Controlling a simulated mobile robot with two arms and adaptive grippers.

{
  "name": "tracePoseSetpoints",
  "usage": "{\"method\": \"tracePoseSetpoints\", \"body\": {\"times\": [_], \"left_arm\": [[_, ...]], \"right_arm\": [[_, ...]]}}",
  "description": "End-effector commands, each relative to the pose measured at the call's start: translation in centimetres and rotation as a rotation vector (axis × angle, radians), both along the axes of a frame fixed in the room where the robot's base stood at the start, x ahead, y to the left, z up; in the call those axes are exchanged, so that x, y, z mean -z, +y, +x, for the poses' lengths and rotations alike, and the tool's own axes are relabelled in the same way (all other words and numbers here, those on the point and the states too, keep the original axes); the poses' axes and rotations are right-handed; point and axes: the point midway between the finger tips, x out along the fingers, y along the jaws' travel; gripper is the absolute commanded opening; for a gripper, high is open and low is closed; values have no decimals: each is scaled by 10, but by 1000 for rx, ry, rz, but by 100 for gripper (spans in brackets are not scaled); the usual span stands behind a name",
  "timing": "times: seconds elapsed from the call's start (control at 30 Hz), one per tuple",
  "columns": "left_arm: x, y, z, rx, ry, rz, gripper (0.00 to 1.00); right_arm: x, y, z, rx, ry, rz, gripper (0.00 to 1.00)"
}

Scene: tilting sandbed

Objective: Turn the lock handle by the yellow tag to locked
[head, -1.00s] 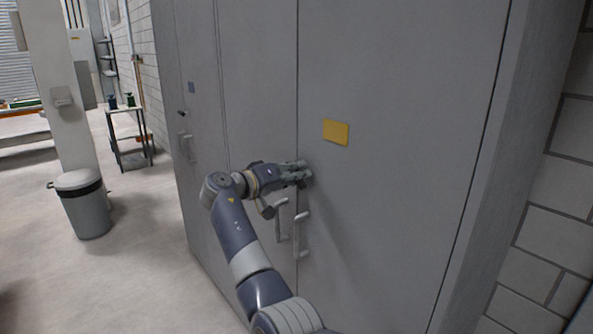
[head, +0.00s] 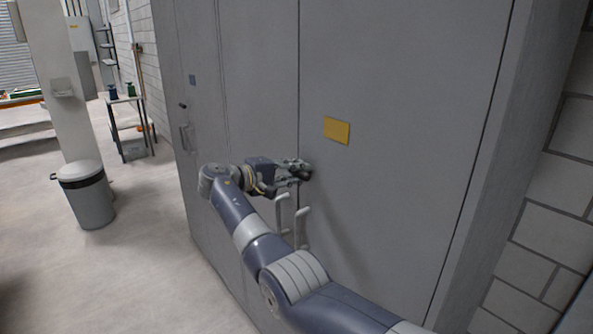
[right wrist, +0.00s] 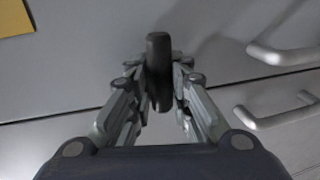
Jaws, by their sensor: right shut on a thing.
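The yellow tag (head: 336,130) is on the grey cabinet door, up and right of my right gripper (head: 301,171). Its corner also shows at the top left of the right wrist view (right wrist: 14,16). In that view a dark lock handle (right wrist: 158,62) stands between the two fingers of my right gripper (right wrist: 160,92), which is shut on it. The handle's long side runs up the picture, across the direction of the door seam. In the head view the gripper mostly hides the handle. My left gripper is in neither view.
Two pale pull handles, one (head: 302,228) on each side of the door seam, are just below my right gripper. They also show at the right of the wrist view (right wrist: 285,54). A bin (head: 86,196) stands on the open floor at left. A brick wall (head: 560,170) is at right.

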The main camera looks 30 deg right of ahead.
Motion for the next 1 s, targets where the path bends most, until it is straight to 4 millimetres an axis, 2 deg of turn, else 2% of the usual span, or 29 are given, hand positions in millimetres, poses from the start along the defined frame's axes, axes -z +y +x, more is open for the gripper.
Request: {"method": "tracePoseSetpoints", "body": {"times": [0.57,0.6,0.63,0.67,1.0], "left_arm": [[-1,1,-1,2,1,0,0],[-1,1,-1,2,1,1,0],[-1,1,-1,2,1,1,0],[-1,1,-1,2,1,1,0],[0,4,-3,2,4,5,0]], "right_arm": [[1,0,0,0,29,1,0],[1,0,0,0,29,1,28],[1,0,0,0,29,1,34],[1,0,0,0,29,1,37],[1,1,0,1,28,0,37]]}}
